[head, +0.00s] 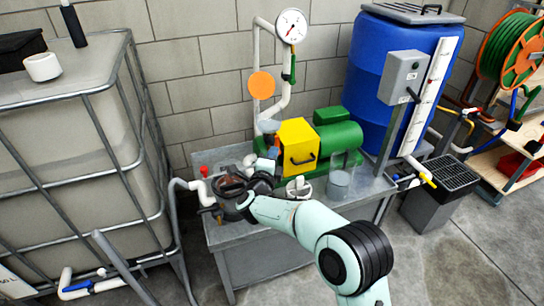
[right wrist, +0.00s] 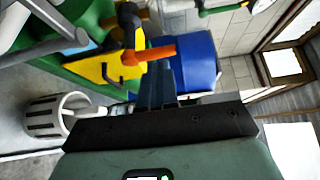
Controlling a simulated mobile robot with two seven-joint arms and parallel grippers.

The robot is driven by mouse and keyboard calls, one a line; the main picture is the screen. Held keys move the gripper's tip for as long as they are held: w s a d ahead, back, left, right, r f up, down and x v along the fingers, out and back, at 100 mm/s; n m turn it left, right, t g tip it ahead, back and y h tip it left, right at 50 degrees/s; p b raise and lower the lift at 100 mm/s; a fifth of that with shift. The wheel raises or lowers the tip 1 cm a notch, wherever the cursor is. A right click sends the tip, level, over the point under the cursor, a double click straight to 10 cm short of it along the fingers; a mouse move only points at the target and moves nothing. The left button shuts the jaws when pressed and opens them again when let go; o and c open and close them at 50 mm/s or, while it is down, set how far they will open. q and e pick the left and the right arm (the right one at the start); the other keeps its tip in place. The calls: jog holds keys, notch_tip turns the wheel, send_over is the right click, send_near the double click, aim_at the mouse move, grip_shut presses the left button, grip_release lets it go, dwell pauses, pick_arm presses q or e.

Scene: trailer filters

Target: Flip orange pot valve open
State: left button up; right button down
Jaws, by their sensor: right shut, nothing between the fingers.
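The orange valve handle (right wrist: 148,54) shows in the right wrist view as a short lever on a dark valve body, in front of a yellow guard. In the head view a small orange-brown part (head: 272,143) beside the yellow guard may be the same handle; it is too small to tell. My right gripper (right wrist: 155,72) is shut and empty, its fingertips just below the orange lever in the wrist view. I cannot tell whether they touch it. In the head view my right wrist hides much of the bench around the valve. My left gripper is not in view.
The yellow guard (head: 298,143) and green motor (head: 338,142) stand behind the gripper. A blue barrel (head: 375,80) stands behind.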

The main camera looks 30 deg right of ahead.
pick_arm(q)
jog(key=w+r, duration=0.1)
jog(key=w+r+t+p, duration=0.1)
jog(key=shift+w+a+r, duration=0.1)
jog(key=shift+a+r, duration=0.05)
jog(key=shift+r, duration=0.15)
pick_arm(e)
jog(key=v, duration=1.1)
